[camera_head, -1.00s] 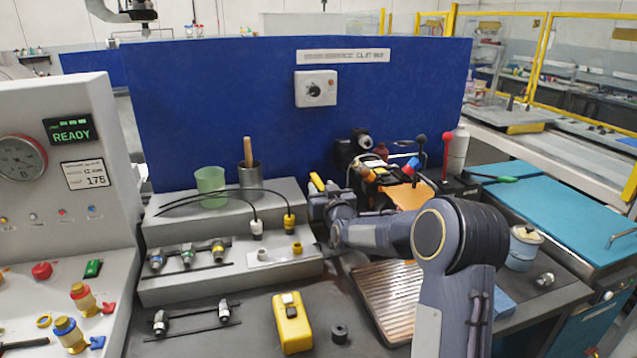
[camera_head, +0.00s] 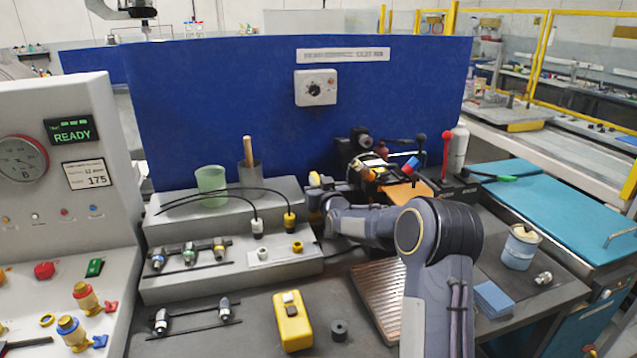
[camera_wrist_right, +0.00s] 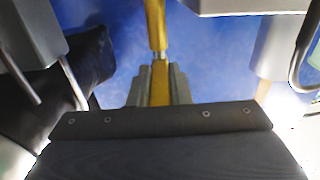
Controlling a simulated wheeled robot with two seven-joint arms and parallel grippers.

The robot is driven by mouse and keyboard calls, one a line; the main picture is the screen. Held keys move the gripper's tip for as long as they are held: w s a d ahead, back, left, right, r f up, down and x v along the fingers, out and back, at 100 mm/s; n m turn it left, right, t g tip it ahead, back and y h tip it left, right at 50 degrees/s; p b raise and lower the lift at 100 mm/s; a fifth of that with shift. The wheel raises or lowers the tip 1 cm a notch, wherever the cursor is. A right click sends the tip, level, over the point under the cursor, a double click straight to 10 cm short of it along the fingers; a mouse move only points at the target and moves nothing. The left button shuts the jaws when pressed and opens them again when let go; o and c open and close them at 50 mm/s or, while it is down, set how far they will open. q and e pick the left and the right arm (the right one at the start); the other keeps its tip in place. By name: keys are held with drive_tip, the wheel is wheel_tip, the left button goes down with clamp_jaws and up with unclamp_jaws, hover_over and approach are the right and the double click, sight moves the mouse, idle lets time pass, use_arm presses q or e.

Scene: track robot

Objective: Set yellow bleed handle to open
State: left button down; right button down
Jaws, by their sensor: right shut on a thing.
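The yellow bleed handle (camera_head: 314,179) shows as a small yellow piece beside my right gripper (camera_head: 318,196), in front of the blue panel. In the right wrist view the yellow handle (camera_wrist_right: 155,25) is a bar running from the top edge down between the fingers. My right gripper (camera_wrist_right: 159,88) is shut on it there. The handle's pivot and any open or shut marking are hidden or too small to tell. My left gripper is not in view.
Behind is the blue panel (camera_head: 230,90). A grey stepped block (camera_head: 220,285) with fittings and hoses stands left of my right arm. A yellow box (camera_head: 292,322) lies in front. A dark machine (camera_head: 365,150) with a red-knobbed lever (camera_head: 446,155) stands behind the arm.

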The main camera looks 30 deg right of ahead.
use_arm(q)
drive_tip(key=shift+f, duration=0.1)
use_arm(e)
drive_tip(key=shift+a, duration=0.1)
drive_tip(key=shift+w+a+m+h+b, duration=0.1)
drive_tip(key=shift+a+m+h+b, duration=0.15)
drive_tip(key=shift+m+h+b, duration=0.35)
use_arm(q)
drive_tip(key=p, duration=0.1)
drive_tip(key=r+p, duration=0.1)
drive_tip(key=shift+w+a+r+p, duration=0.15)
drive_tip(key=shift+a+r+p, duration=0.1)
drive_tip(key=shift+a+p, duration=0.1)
use_arm(e)
drive_tip(key=m+h, duration=0.1)
drive_tip(key=g+h, duration=0.1)
drive_tip(key=h, duration=0.1)
drive_tip(key=shift+w+a+m+g, duration=0.15)
drive_tip(key=shift+a+m+g, duration=0.15)
drive_tip(key=shift+m, duration=0.1)
drive_tip(key=c, duration=1.3)
unclamp_jaws()
drive_tip(key=shift+c, duration=0.2)
